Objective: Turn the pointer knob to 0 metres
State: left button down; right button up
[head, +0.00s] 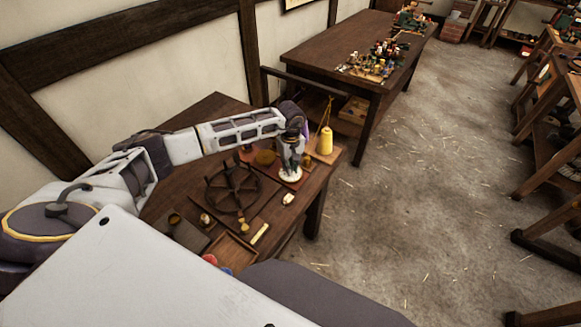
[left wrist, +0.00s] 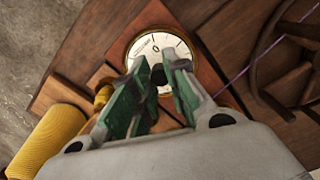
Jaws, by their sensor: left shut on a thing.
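The white dial (left wrist: 152,40) with dark markings sits on a reddish-brown wooden board (left wrist: 112,48) in the left wrist view. A "0" shows near its upper middle. The dial also shows in the head view (head: 290,175), at the right part of the table. My left gripper (left wrist: 159,72) reaches down over the dial, its green-padded fingers shut on the dark pointer knob (left wrist: 158,77) at the dial's middle. The fingers hide most of the knob, so I cannot tell where its pointer is. In the head view my left gripper (head: 290,156) stands just above the dial. My right gripper is not in view.
A dark spoked wheel (head: 232,188) lies left of the dial. A yellow spool (head: 326,141) stands close on the right, near the table's (head: 204,117) edge. A shallow wooden tray (head: 231,252) is nearer me. A second table (head: 318,53) with several small items is behind.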

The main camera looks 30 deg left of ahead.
pick_arm(q)
jog(key=shift+d+f+n+b, duration=0.1)
jog(key=shift+n+b, duration=0.4)
jog(key=shift+n, duration=0.6)
jog(key=shift+n+b, duration=0.45)
jog(key=shift+n, duration=0.55)
jog(key=n+b, duration=0.1)
jog(key=n, duration=0.1)
jog(key=shift+n, duration=0.8)
jog(key=n+b, duration=0.1)
jog(key=n, duration=0.2)
jog(key=shift+n, duration=1.1)
jog(key=n, duration=0.3)
jog(key=shift+n+b, duration=0.3)
jog(key=shift+b, duration=0.1)
jog(key=shift+n, duration=1.5)
jog(key=n, duration=0.2)
jog(key=shift+n, duration=0.4)
jog(key=shift+w+r+n, duration=0.1)
jog(key=shift+r+n, duration=0.1)
jog(key=shift+n, duration=1.7)
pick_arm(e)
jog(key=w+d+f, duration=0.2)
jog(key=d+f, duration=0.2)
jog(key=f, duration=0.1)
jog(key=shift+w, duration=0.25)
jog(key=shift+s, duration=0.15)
